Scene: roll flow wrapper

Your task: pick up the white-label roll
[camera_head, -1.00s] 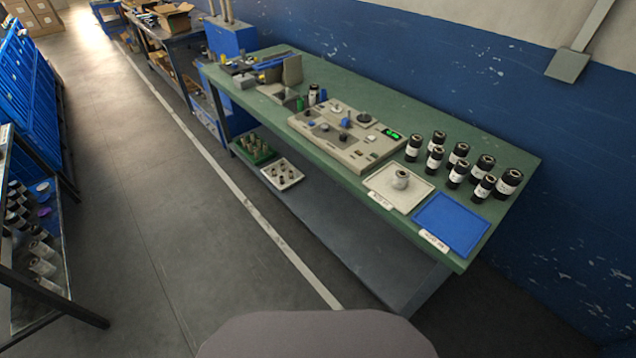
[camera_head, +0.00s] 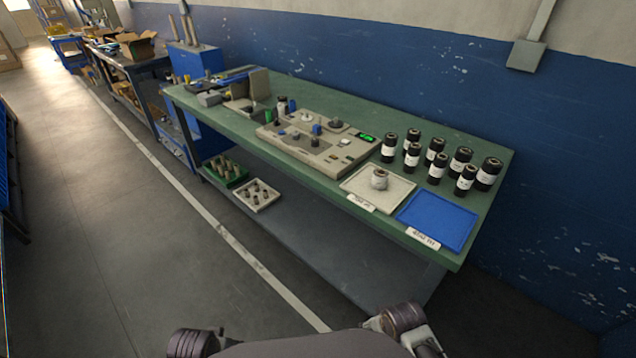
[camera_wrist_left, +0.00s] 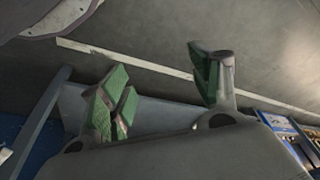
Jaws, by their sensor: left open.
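Several dark rolls with white labels (camera_head: 411,158) stand upright in a group at the right end of the green bench. I cannot tell which of these is the white-label roll. My left gripper (camera_wrist_left: 160,92) shows in the left wrist view with its green-padded fingers spread wide and nothing between them. Floor shows behind it, and no roll is in that view. The head view shows neither gripper, only parts of my arms at the bottom edge.
A blue tray (camera_head: 437,222) lies at the bench's near right corner. A beige panel (camera_head: 316,145) with knobs and a green display sits left of the rolls. The lower shelf holds a white tray (camera_head: 258,196) and a green one. The floor (camera_head: 130,250) in front is clear.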

